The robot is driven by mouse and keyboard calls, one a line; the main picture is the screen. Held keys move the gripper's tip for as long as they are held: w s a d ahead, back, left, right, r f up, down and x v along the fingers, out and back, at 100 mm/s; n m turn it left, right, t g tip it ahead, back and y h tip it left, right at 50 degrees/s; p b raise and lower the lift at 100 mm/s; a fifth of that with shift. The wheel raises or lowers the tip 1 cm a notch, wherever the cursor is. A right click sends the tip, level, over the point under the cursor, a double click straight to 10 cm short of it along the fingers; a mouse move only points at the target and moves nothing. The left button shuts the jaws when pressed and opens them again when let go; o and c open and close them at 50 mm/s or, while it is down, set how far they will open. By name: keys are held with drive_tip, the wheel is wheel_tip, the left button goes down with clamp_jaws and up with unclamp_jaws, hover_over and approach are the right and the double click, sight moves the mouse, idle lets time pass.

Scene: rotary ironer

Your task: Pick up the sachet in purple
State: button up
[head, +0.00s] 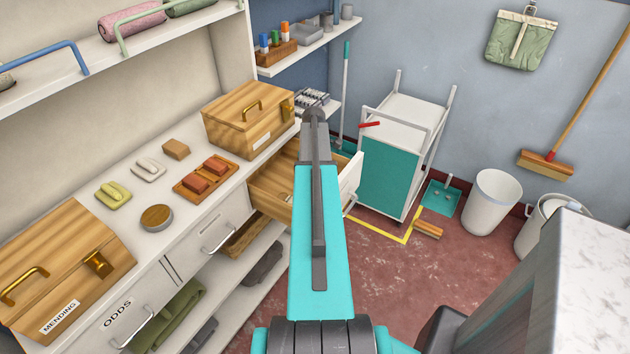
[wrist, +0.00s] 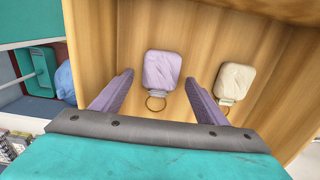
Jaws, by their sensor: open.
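The purple sachet (wrist: 162,70) lies in an open wooden drawer (wrist: 110,60), with a ring at its near end. My gripper (wrist: 158,88) is open in the wrist view. Its two fingers stand either side of the sachet's near end and ring, with nothing between them held. I cannot tell how high the fingertips are above the sachet. A cream sachet (wrist: 235,82) with its own ring lies to the right, beside the right finger. In the head view my arm covers much of the open drawer (head: 268,188), and the sachets are hidden.
A wooden box (head: 235,128) stands on the white counter (head: 190,215) above the drawer. A wooden tray (head: 190,190) with red blocks, a yellow-green item (head: 113,195) and a round tin (head: 157,217) lie nearby. A white and teal cart (head: 390,178) stands behind the drawer.

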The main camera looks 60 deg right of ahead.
drive_tip(key=shift+f, duration=0.5)
drive_tip(key=c, duration=1.1)
